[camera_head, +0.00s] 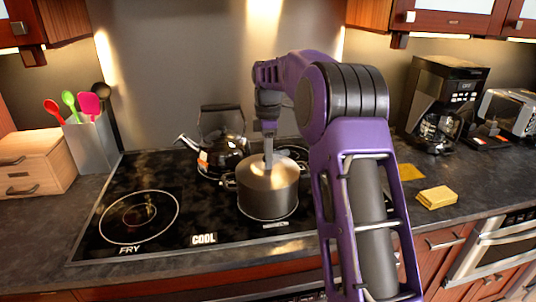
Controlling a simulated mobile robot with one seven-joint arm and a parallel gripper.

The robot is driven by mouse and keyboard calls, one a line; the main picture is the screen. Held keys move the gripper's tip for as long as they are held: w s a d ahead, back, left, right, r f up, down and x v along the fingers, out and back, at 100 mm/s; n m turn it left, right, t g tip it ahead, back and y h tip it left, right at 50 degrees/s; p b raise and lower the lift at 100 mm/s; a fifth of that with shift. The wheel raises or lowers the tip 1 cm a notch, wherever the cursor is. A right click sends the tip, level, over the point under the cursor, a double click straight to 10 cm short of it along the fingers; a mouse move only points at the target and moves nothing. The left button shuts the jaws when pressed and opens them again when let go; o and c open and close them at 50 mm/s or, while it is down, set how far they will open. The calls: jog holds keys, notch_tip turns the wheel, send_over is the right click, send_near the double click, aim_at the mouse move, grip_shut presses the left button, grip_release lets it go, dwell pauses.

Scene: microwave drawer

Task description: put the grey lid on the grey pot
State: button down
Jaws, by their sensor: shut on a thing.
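The grey pot (268,203) stands on the black glass cooktop, right of its middle. The grey lid (267,174) is at the pot's top, over its opening; I cannot tell whether it is fully seated. My gripper (268,160) points down over the middle of the lid and is shut on it, likely at its knob, which the fingers hide. My purple arm comes in from the right and covers the area right of the pot.
A black kettle (222,143) stands close behind and left of the pot. The cooktop (190,185) is clear at front left. A utensil holder (92,143) and wooden box (38,164) are left; a coffee maker (443,100), toaster (508,112) and yellow sponge (436,197) are right.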

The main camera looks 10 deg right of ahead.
grip_release()
dwell(0.6)
jog(key=shift+r, duration=3.5)
